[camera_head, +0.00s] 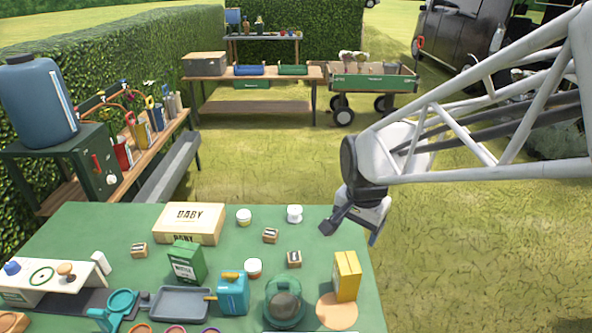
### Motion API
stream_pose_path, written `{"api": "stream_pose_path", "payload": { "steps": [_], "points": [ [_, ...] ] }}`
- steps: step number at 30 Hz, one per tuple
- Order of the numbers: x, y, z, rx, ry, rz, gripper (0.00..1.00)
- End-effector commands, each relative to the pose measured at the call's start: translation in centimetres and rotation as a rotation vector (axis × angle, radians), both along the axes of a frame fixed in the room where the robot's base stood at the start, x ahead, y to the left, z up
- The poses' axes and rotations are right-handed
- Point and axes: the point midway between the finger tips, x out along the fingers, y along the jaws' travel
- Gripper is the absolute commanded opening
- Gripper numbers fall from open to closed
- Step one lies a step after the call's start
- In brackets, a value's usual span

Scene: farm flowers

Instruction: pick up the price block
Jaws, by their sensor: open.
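Three small wooden blocks with dark faces lie on the green table (95,225): one at the left (139,250), one near the middle (270,235) and one to its lower right (294,258). They are too small to read, so I cannot tell which is the price block. My gripper (351,233) is open and hangs near the table's right edge, apart from the blocks and to their right. Nothing shows between its fingers.
A wooden box (188,222), green carton (187,262), teal can (233,294), glass-like green dome (285,303) and yellow box (346,275) crowd the table. Small white-topped jars (295,214) stand near the blocks. Grass is clear right of the table.

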Motion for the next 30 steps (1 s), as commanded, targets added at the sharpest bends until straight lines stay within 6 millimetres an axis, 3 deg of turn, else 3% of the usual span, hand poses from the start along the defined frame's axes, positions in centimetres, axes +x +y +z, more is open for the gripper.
{"api": "stream_pose_path", "payload": {
  "steps": [9,18,24,30],
  "points": [
    [5.9,3.9,-5.2,0.028,0.050,-0.252,0.77],
    [10.5,8.0,-11.1,0.039,0.092,-0.495,0.77],
    [12.9,10.7,-15.4,0.042,0.114,-0.652,0.77],
    [14.2,12.6,-18.5,0.040,0.127,-0.758,0.77]
  ]
}}
